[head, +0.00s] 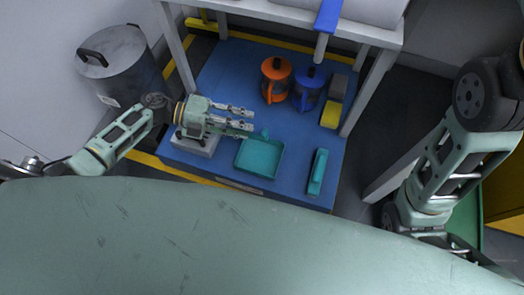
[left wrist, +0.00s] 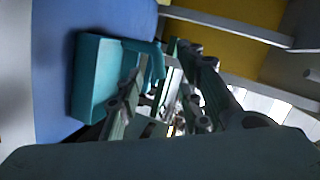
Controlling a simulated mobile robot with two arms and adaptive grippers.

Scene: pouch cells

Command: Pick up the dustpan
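The teal dustpan (head: 259,160) lies on the blue surface under the white frame, its short handle pointing away from me. My left gripper (head: 250,119) reaches in from the left with its two fingers apart, just behind the pan near the handle. In the left wrist view the dustpan (left wrist: 95,85) is at the left, and its handle shows near the gap between the fingertips of my left gripper (left wrist: 160,62). I cannot tell whether they touch it. My right arm shows at the right of the head view, but its gripper is out of view.
A teal brush (head: 318,172) lies right of the dustpan. An orange jug (head: 275,80), a blue jug (head: 308,88) and a yellow block (head: 330,115) stand farther back. A large metal pot (head: 120,65) is at the left. White legs (head: 368,92) flank the blue surface.

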